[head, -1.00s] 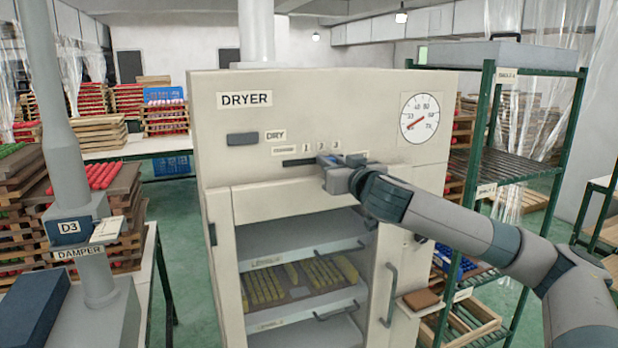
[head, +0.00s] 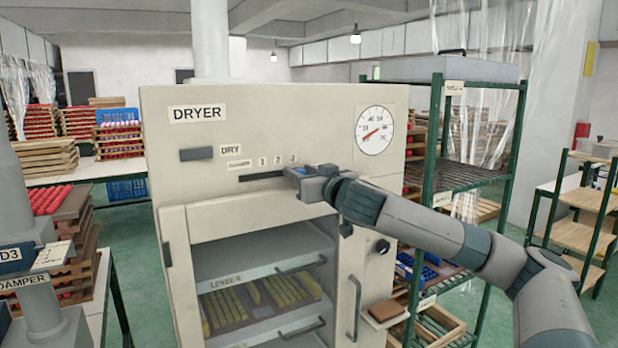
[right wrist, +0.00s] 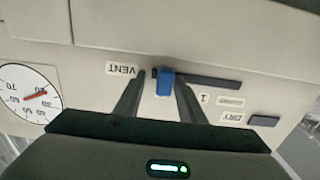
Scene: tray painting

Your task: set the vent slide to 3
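The vent slide is a blue knob (right wrist: 165,82) in a dark horizontal slot (right wrist: 212,81) on the front of the cream dryer (head: 165,130). In the upside-down right wrist view, it sits near the slot end by the VENT label (right wrist: 121,69). In the head view that is the right end, near the 3 mark (head: 294,158). My right gripper (right wrist: 162,78) has one finger on each side of the knob, with a small gap showing on the VENT side. It hides part of the scale in the wrist view. My left gripper is out of view.
A round dial (head: 375,131) is right of the slot and a dark DRY switch (head: 197,154) is at its upper left. The dryer's lower bay is open, with handled trays inside. A green rack (head: 435,150) stands close on the right.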

